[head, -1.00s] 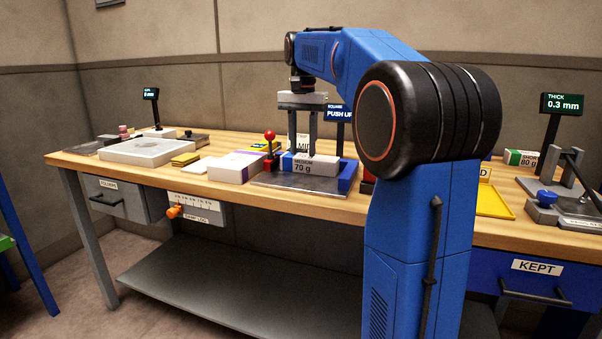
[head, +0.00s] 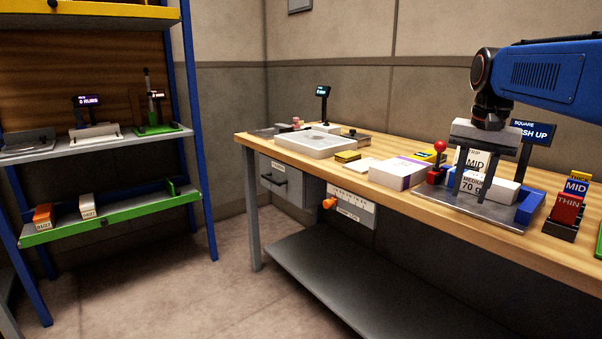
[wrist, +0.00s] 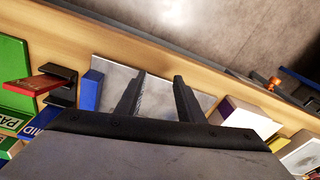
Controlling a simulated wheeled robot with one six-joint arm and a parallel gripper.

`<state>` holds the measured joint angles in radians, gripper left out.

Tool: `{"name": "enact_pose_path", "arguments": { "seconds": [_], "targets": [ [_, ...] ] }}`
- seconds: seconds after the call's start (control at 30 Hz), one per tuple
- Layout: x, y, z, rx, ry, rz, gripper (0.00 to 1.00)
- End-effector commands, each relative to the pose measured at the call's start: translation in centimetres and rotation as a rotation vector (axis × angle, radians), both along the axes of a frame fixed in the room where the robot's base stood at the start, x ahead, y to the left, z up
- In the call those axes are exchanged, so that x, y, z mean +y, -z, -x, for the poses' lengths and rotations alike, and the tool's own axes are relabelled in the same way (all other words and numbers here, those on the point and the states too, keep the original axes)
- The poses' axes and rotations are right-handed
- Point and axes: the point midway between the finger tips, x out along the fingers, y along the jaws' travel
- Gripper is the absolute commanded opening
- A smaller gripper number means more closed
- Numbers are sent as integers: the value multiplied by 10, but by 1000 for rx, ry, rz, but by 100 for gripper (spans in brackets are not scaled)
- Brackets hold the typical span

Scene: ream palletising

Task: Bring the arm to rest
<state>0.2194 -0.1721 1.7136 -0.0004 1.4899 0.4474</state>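My gripper (head: 473,190) hangs fingers down over the metal plate of the squaring station (head: 440,205), below my blue arm at the right of the head view. In the wrist view its two fingers (wrist: 158,80) stand apart, with only bare plate (wrist: 158,92) showing between them. A white ream marked medium 70 g (head: 502,190) lies on the plate close to the fingers. The head view does not settle whether they touch it. The wrist view shows no ream between them; the gripper body hides part of the plate.
A red-knobbed lever (head: 439,147) and a blue stop (head: 529,207) flank the plate. A white and purple ream (head: 398,174) lies left of it. A shelf rack (head: 190,110) stands at far left, with open floor before the bench.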

Motion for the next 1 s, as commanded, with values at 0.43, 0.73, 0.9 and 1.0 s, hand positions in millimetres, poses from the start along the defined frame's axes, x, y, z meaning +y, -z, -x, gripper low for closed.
{"name": "enact_pose_path", "arguments": {
  "seconds": [0.43,0.73,0.9,1.0],
  "targets": [
    [60,79,109,-129,-300,58,34],
    [87,155,181,-220,-507,108,34],
    [96,194,212,-261,-599,134,34],
    [99,210,223,-276,-633,144,34]
  ]
}}
